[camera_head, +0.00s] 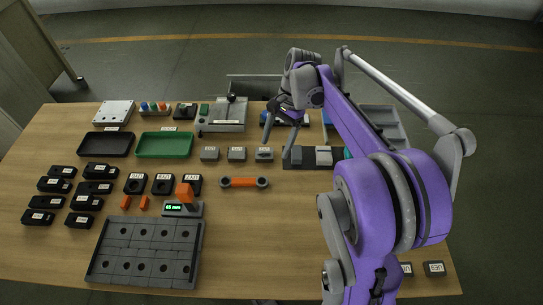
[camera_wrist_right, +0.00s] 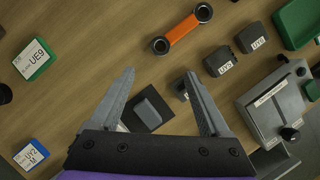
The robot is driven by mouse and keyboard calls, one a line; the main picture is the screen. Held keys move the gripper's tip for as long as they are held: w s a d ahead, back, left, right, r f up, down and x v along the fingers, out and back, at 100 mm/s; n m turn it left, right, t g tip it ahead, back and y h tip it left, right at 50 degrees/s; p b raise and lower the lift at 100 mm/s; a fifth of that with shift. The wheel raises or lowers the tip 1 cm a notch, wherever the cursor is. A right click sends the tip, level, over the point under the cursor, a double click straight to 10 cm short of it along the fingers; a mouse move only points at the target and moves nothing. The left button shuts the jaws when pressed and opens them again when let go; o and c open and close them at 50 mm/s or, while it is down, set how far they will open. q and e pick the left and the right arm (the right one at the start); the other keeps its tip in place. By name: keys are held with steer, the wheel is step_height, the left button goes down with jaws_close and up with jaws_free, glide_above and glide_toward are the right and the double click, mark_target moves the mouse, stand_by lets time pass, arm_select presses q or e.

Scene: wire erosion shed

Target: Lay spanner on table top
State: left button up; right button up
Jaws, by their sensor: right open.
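The spanner (camera_head: 244,182), an orange bar with grey ring ends, lies flat on the wooden table top (camera_head: 270,235), near the middle. In the right wrist view the spanner (camera_wrist_right: 184,29) lies beyond my fingertips, with nothing gripping it. My right gripper (camera_head: 279,142) is open over the back part of the table, behind and to the right of the spanner. Its spread fingers (camera_wrist_right: 159,75) show in the wrist view with a dark block (camera_wrist_right: 152,107) visible between them, apparently below. My left gripper is out of view.
Small labelled grey blocks (camera_head: 237,154) stand in a row behind the spanner. Table right of the spanner is partly bare.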

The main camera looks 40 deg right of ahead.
steer(key=s+a+f+n+t+h, duration=0.1)
steer(key=s+a+f+n, duration=0.1)
steer(key=s+a+n, duration=0.2)
steer(key=s+a+f+n+t+h, duration=0.2)
steer(key=s+a+n, duration=0.2)
steer(key=a+n, duration=0.2)
steer(key=s+a+f+n+t+h, duration=0.1)
steer(key=s+a+f+n+t, duration=0.1)
steer(key=s+a+n, duration=0.2)
steer(key=shift+s+a+f+n, duration=0.15)
steer(key=shift+s+a+n, duration=0.05)
steer(key=shift+a+n, duration=0.25)
steer(key=shift+s+a+f+n, duration=0.2)
steer(key=shift+a+n, duration=0.15)
steer(key=shift+a, duration=0.15)
steer(key=shift+s+a+f+n+t, duration=0.2)
steer(key=shift+s+n+t, duration=0.1)
steer(key=shift+n, duration=0.1)
